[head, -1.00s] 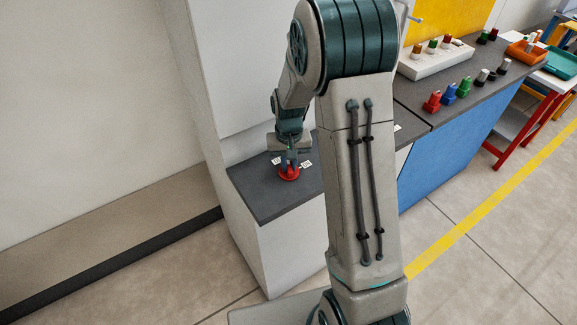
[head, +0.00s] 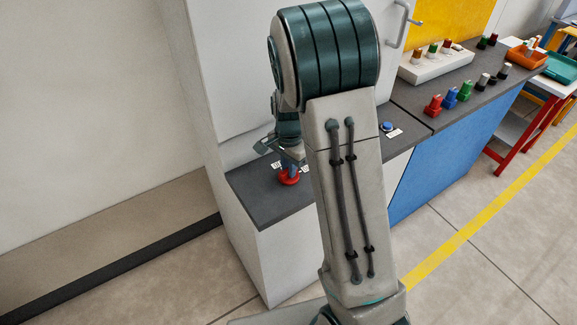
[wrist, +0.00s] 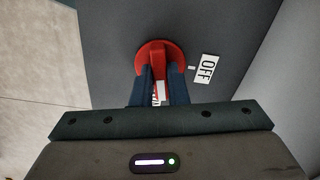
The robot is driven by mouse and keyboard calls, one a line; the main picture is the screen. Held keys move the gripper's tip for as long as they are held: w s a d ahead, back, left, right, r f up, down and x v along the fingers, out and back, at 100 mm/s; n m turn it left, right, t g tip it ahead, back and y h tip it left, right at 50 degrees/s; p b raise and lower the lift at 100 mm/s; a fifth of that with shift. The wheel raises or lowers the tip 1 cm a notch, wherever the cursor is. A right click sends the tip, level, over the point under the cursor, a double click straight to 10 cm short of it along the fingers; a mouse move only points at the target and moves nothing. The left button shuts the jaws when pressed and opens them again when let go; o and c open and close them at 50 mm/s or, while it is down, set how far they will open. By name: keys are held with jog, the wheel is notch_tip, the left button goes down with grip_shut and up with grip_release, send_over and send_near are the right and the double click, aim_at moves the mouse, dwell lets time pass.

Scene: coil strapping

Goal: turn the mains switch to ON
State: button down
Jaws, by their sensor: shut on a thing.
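The mains switch is a red round knob (head: 289,179) on the dark grey counter (head: 262,207), and it fills the centre of the wrist view (wrist: 153,50). My gripper (wrist: 159,76) is shut on the knob's raised handle, one finger on each side. In the wrist view, a white "OFF" label (wrist: 208,68) lies right of the knob with a small white tick beside it. A white patch shows between the fingers, partly hidden; I cannot tell whether it is the pointer or a label. In the head view, small white labels flank the knob, too small to read.
A tall pale cabinet (head: 215,60) rises behind the counter. A blue button (head: 387,127) sits right of my arm. Red, blue and green knob-like pieces stand farther right near a white block (head: 436,63). An orange tray (head: 526,54) is beyond.

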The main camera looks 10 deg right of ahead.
jog(key=shift+m, duration=1.3)
jog(key=c, duration=1.4)
grip_release()
jog(key=shift+c, duration=0.2)
jog(key=shift+r, duration=0.1)
notch_tip(320, 180, up, 14)
